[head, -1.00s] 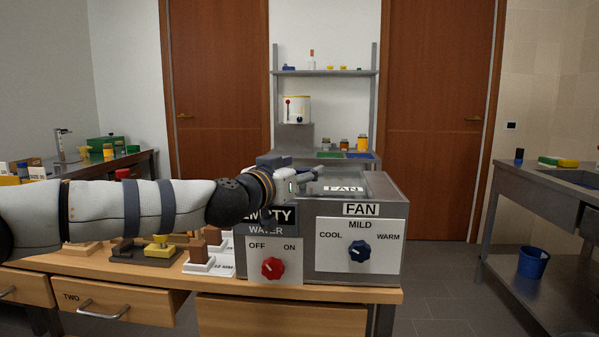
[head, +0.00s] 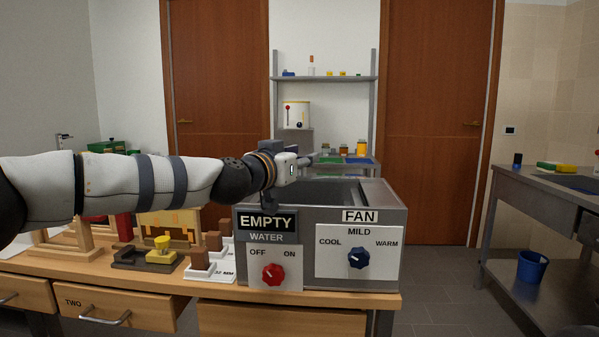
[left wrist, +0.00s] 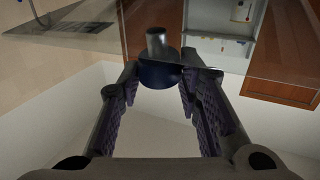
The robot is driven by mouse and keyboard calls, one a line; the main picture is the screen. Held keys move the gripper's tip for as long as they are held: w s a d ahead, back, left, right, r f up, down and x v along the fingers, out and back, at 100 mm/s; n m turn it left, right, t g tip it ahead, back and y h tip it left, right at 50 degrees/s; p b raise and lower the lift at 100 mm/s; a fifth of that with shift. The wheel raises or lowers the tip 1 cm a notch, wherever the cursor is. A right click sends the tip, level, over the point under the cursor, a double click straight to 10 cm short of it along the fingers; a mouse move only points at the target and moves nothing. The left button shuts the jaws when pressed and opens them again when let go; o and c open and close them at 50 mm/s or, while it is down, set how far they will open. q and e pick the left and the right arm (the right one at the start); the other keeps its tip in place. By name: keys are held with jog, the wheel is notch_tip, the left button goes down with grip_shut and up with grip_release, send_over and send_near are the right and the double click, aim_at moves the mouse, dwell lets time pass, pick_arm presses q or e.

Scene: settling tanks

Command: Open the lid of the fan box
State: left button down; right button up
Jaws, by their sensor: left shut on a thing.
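The fan box (head: 393,196) is the right part of a grey metal unit on the wooden bench, with a FAN label and a blue dial (head: 358,258) on its front. Its top shows a dark opening. My left gripper (head: 316,160) is above the box's back left part. In the left wrist view, it is shut on a dark round knob (left wrist: 158,74) with a metal stem, between both fingers. A clear pane, seemingly the lid (left wrist: 225,57), shows around the knob. In the head view the lid is hard to make out. My right gripper is not in view.
The EMPTY water section (head: 266,222) with a red dial (head: 273,274) adjoins the box on the left, under my left arm. Wooden and yellow blocks (head: 162,254) stand further left. A shelf rack (head: 325,78) stands behind. The floor to the right is clear up to a side table.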

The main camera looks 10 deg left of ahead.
pick_arm(q)
jog(key=w+r+b, duration=0.2)
jog(key=w+r, duration=0.3)
jog(key=r, duration=0.3)
jog(key=shift+r+b, duration=0.3)
jog(key=shift+b, duration=0.05)
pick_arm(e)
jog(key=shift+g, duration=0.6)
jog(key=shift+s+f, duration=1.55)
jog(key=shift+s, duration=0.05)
pick_arm(q)
jog(key=shift+a, duration=0.1)
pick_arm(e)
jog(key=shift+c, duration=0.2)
